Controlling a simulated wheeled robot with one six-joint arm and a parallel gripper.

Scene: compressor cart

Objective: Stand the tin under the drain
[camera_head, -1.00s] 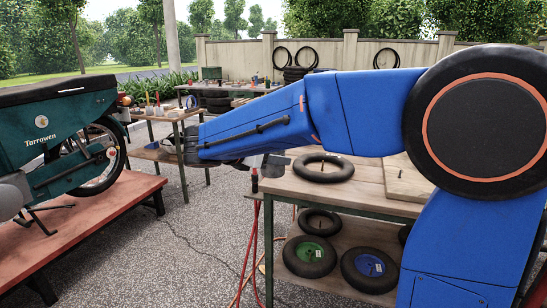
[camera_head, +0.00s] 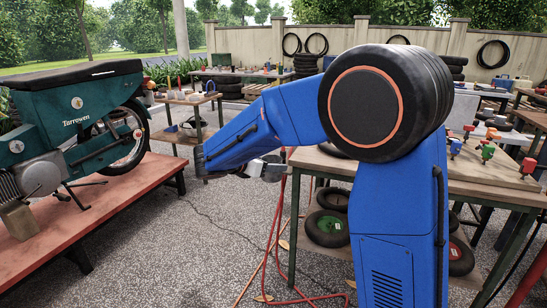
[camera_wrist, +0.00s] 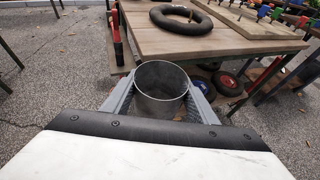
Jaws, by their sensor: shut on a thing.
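An open-topped grey metal tin (camera_wrist: 161,82) is between the two fingers of my gripper (camera_wrist: 162,92) in the wrist view. The gripper is shut on its sides, and I look down into its mouth, which seems empty. The tin is held off the ground, in front of the wooden workbench (camera_wrist: 175,42). In the head view my gripper (camera_head: 262,167) is small beyond my blue arm, and the tin is hard to make out there. I cannot make out the drain or the compressor in either view.
A black tyre (camera_wrist: 187,19) lies on the bench, with wheels on the shelf below. Red hoses (camera_head: 277,235) run down to the gravel beside the bench (camera_head: 485,170). A green motorbike (camera_head: 75,120) stands on a red platform (camera_head: 100,205) at left. Gravel between is open.

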